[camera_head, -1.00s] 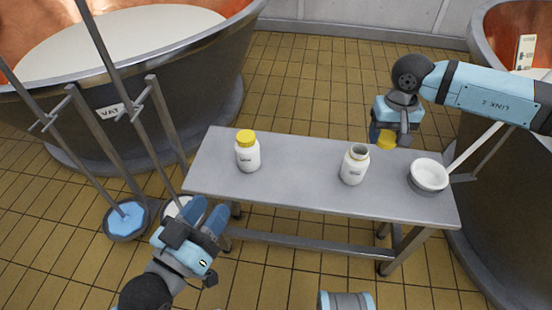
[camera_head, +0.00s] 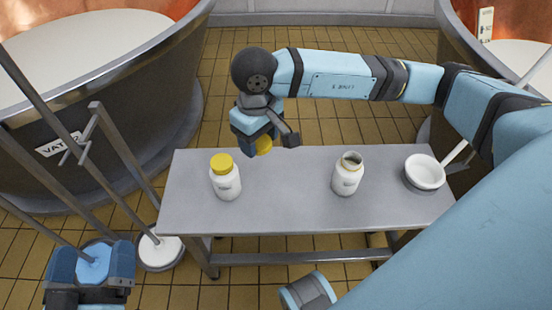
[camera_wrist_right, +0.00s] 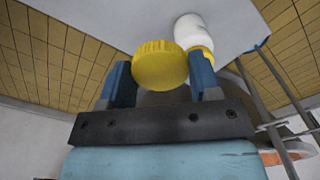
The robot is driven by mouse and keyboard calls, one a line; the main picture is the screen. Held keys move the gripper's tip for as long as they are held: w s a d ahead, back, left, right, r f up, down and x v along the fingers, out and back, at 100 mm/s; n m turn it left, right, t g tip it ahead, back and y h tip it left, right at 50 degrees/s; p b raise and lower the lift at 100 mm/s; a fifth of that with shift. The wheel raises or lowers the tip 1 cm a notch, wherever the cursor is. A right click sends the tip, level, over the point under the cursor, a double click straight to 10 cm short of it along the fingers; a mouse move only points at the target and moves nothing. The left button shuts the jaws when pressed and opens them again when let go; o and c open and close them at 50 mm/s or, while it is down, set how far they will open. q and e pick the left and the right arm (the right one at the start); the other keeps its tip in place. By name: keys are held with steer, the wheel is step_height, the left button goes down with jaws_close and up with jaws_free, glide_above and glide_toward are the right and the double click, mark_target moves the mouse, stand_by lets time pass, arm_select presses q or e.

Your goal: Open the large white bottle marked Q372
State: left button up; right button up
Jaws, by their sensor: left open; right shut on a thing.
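A white bottle with a yellow cap (camera_head: 226,180) stands upright on the left part of the table. A second white bottle (camera_head: 348,176) stands to its right with its mouth open and no cap. The labels are too small to read. My right gripper (camera_head: 262,143) is shut on a loose yellow cap (camera_wrist_right: 160,65), above the table's far edge and behind the capped bottle. A white bottle with yellow at its top also shows beyond the held cap in the right wrist view (camera_wrist_right: 193,33). My left gripper (camera_head: 92,258) is open and empty at the lower left, off the table.
The grey table (camera_head: 290,205) is clear between the bottles. A white bowl-like vessel with a long handle (camera_head: 424,172) sits at its right end. A large vat (camera_head: 110,110) stands at the left. Tall poles with round feet (camera_head: 158,252) stand before it.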

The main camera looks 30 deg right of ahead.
mark_target(263, 194)
step_height(263, 194, down, 19)
steer(key=b, duration=0.5)
steer(key=shift+f, duration=0.2)
arm_select(q)
step_height(263, 194, down, 9)
steer(key=m+g, duration=0.1)
steer(key=g, duration=0.2)
steer(key=shift+d+g, duration=0.3)
arm_select(e)
steer(key=shift+r, duration=0.1)
steer(key=shift+f+b, duration=0.2)
steer(key=shift+b, duration=0.2)
steer(key=o, duration=1)
arm_select(q)
steer(key=shift+w, duration=0.2)
